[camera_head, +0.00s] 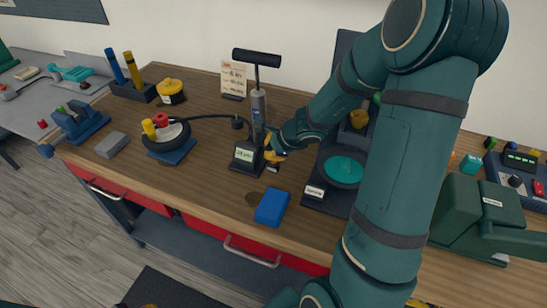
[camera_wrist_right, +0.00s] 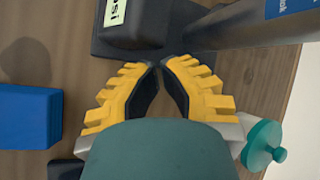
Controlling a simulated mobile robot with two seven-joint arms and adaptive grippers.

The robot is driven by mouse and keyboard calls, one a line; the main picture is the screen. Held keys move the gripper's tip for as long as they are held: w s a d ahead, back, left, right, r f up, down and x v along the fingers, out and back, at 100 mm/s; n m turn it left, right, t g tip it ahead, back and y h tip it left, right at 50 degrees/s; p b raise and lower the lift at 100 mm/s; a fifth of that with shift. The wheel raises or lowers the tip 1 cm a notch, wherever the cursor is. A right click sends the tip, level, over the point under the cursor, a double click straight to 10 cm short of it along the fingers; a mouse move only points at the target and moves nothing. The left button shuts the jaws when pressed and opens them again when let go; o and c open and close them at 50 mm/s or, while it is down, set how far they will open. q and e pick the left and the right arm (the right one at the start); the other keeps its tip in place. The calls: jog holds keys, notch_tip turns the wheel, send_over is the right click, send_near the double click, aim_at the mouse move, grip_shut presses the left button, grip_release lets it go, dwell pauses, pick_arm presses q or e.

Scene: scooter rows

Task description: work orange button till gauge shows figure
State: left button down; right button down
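A hand pump (camera_head: 258,105) with a black T-handle stands upright on the bench. At its foot sits a black gauge box (camera_head: 244,157) with a pale lit display; its figure is too small to read. In the right wrist view the gauge box (camera_wrist_right: 135,25) is at the top, its label ending in "psi". My right gripper (camera_head: 271,157) is just right of the gauge box, pointing down at the pump base. In the right wrist view its yellow fingers (camera_wrist_right: 161,63) meet at the tips with nothing between them. I cannot clearly make out an orange button. My left gripper is out of view.
A blue block (camera_head: 272,207) lies in front of the gauge. A hose runs left to a small wheel (camera_head: 167,136) with red and yellow caps. A note card (camera_head: 233,80) stands behind. A teal-topped stand (camera_head: 344,170) is right of the gripper, partly behind my arm.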

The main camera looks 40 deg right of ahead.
jog(key=shift+r, duration=0.1)
jog(key=shift+r+p, duration=0.75)
jog(key=shift+r, duration=0.05)
jog(key=shift+r, duration=0.1)
notch_tip(320, 180, up, 5)
jog(key=p, duration=0.4)
jog(key=shift+p, duration=0.3)
